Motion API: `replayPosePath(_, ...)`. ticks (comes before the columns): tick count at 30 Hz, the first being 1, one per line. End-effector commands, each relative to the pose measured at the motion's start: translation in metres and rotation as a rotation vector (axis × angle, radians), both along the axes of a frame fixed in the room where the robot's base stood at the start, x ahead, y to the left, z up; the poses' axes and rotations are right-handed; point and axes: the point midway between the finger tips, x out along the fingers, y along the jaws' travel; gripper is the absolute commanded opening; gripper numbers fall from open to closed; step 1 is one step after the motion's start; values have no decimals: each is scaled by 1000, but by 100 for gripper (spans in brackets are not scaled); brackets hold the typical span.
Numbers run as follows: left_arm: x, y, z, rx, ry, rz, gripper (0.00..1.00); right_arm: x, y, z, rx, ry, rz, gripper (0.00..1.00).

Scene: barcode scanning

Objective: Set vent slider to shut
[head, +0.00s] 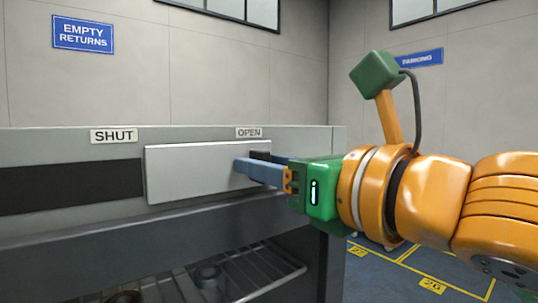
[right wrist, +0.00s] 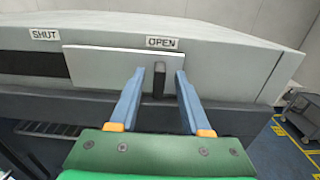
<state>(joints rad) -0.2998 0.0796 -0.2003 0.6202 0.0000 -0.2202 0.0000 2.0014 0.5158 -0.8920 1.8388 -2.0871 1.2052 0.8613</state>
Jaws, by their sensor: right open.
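The vent slider is a light grey plate (head: 195,172) on the front of a grey unit, over a dark slot (head: 70,187). It sits at the right, beneath the OPEN label (head: 249,132); the SHUT label (head: 113,136) is above the slot's left part. The plate also shows in the right wrist view (right wrist: 105,68). A dark upright handle (right wrist: 159,80) stands at the plate's right end. My right gripper (right wrist: 157,78) is open, with its blue fingers on either side of the handle; I cannot tell whether they touch it. My left gripper is not in view.
Below the slot is a protruding grey ledge (head: 130,222), with a wire rack (head: 245,278) holding dark round things beneath. A grey cart (right wrist: 302,115) stands at the far right on the marked blue floor. The slot left of the plate is clear.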

Motion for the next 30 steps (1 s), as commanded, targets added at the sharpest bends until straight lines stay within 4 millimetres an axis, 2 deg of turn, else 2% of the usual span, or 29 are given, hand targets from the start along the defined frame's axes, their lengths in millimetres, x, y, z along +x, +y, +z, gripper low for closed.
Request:
replayPosePath(2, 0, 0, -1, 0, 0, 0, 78, 0, 0, 0, 0, 0, 0, 48)
replayPosePath(7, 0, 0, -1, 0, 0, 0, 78, 0, 0, 0, 1, -1, 1, 2)
replayPosePath(8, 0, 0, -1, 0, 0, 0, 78, 0, 0, 0, 1, -1, 1, 0)
replayPosePath(30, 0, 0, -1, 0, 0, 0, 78, -1, 0, 0, 1, -1, 1, 0)
